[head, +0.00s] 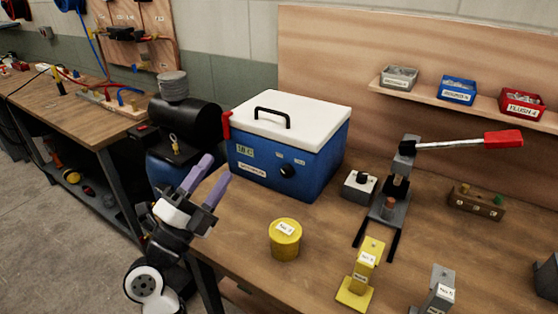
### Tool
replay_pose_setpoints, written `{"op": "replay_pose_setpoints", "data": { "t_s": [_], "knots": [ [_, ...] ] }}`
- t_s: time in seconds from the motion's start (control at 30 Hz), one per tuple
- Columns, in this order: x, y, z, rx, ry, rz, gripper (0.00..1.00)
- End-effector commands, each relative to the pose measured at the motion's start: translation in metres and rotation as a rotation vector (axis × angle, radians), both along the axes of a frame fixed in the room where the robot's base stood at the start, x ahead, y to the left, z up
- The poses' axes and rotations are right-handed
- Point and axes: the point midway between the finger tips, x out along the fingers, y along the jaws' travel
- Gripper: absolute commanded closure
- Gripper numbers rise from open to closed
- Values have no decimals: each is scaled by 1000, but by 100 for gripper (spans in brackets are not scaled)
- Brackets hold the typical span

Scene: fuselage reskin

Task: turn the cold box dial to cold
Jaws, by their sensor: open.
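The cold box (252,158) is blue with a white lid and a black handle, and stands at the back left of the workbench. Its round black dial (288,171) is on the front face, toward the right, with small labels above it. The dial's setting is too small to read. A small display and a white label are on the left of that face. My gripper (207,178) has two purple fingers, spread apart and empty. It is left of the box in the picture, by the bench's left edge, and apart from the dial.
A yellow tub (285,240), a yellow stand (361,270) and a grey stand (440,291) stand at the bench front. A small switch box (359,186) and a lever press (388,205) with a red-gripped lever are right of the cold box. A black tank (187,122) is behind my gripper.

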Motion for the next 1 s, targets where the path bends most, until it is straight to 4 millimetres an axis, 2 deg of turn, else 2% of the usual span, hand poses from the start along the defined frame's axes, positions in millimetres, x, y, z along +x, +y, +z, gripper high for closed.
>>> {"op": "replay_pose_setpoints", "data": {
  "t_s": [0.03, 0.1, 0.2, 0.33, 0.43, 0.57, 1.0],
  "knots": [
    [17, -10, -18, 24, 125, -20, 48],
    [34, -21, -53, 51, 284, -43, 48],
    [46, -33, -94, 76, 457, -66, 48],
    [52, -41, -123, 90, 579, -79, 48],
    [56, -45, -129, 94, 605, -81, 48],
    [69, -55, -128, 95, 604, -83, 48],
    [143, -105, -126, 96, 600, -81, 48]
  ]
}}
